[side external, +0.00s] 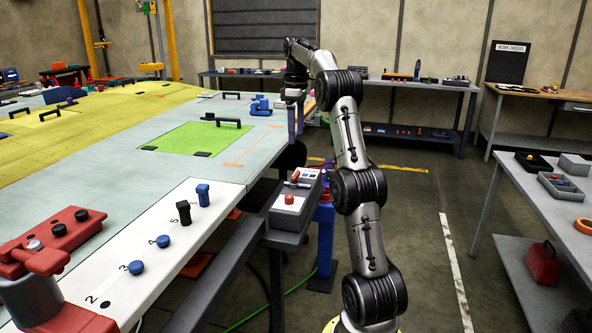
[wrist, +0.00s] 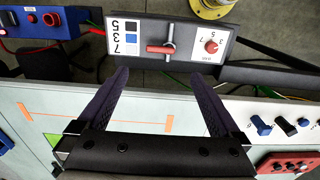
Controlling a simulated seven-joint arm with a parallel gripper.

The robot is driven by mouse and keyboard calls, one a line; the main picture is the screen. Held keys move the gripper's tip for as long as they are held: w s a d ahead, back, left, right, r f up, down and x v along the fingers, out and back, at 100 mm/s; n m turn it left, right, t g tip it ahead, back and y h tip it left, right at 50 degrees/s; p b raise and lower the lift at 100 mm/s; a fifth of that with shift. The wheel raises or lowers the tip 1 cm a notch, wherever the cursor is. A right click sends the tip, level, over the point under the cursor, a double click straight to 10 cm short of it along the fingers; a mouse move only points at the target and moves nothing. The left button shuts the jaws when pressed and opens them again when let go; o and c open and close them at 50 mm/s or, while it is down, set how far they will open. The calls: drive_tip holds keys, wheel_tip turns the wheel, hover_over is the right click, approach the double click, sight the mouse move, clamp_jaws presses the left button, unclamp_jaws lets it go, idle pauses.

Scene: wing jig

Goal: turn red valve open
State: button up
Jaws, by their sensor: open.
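A control box (side external: 290,222) is mounted at the table's edge. Its panel (wrist: 190,35) has a red valve handle (wrist: 160,49), which lies crosswise in the wrist view and also shows in the side view (side external: 295,177). A red round knob (wrist: 210,46) sits on a white plate beside it; it shows in the side view too (side external: 289,199). My gripper (wrist: 160,76) is open and empty, its two dark fingers spread on either side of the handle's line and short of it. In the side view my gripper (side external: 295,118) is above the table edge, beyond the box and apart from it.
The wing panel (side external: 225,110) with a green patch (side external: 185,139) fills the table. Blue and black pegs (side external: 203,195) and a red clamp (side external: 50,240) stand near the front. A blue box (wrist: 40,22) is at the wrist view's upper left.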

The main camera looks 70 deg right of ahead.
sight(296, 174)
wheel_tip(296, 174, down, 12)
drive_tip(key=shift+f, duration=0.25)
idle(0.3)
drive_tip(key=c, duration=1.2)
drive_tip(key=shift+c, duration=0.2)
